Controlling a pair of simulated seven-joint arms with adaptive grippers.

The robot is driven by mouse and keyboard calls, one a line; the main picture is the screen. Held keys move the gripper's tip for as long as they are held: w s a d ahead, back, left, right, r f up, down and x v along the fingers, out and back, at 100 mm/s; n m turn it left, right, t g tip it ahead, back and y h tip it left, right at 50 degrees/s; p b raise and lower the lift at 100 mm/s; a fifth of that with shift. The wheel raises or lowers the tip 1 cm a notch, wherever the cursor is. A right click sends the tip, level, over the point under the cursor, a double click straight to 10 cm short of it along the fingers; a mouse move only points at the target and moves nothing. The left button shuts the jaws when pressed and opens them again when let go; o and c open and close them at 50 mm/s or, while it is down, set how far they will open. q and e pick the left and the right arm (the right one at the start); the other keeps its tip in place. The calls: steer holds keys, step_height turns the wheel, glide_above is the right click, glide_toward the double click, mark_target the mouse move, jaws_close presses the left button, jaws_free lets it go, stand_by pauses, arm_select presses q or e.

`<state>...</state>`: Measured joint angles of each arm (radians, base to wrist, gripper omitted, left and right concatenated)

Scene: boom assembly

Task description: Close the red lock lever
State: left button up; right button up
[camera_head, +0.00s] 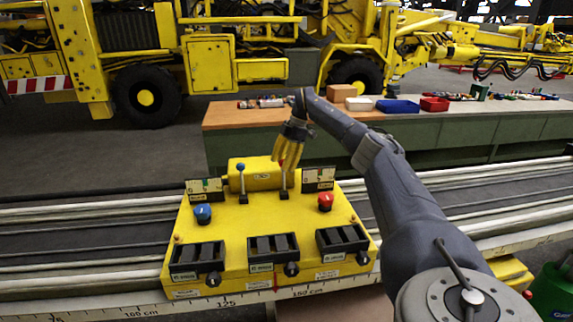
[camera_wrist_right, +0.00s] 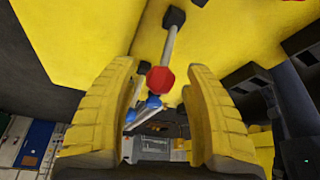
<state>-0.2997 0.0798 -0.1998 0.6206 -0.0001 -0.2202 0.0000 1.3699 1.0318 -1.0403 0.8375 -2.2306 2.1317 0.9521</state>
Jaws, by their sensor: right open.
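The red lock lever (camera_wrist_right: 160,79) has a red ball on a grey rod and stands between the fingers of my right gripper (camera_wrist_right: 162,66) in the right wrist view. In the head view the right gripper (camera_head: 286,163) points down over this lever (camera_head: 284,183), hiding its top. Its yellow fingers are open on either side of the ball; I cannot tell whether they touch it. The lever rises from a yellow control box (camera_head: 222,222). A blue-topped lever (camera_head: 241,180) stands upright to its left. My left gripper is not in view.
White rails run behind the box. A workbench (camera_head: 240,113) with trays and parts stands beyond, and yellow machines are at the back.

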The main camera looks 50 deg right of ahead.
steer(key=shift+f, duration=0.15)
steer(key=shift+c, duration=0.2)
jaws_close()
stand_by(0.4)
